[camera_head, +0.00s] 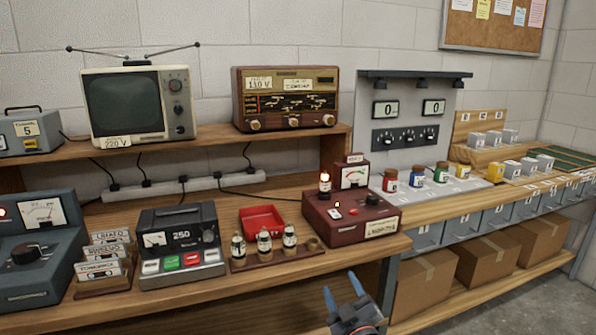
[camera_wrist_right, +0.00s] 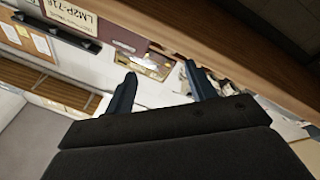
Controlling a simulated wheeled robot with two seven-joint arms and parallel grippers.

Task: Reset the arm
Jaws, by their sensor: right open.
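My right gripper (camera_head: 342,299) is at the bottom centre of the head view, in front of the wooden bench's front edge and below the dark red tester. Its blue-grey fingers are apart, with nothing between them. The right wrist view shows the same two fingers (camera_wrist_right: 160,92) spread and empty, with a tilted view of the room beyond. My left gripper does not show in the head view.
A television (camera_head: 125,103) and a radio (camera_head: 287,98) stand on the shelf. Cardboard boxes (camera_head: 424,283) sit lower right.

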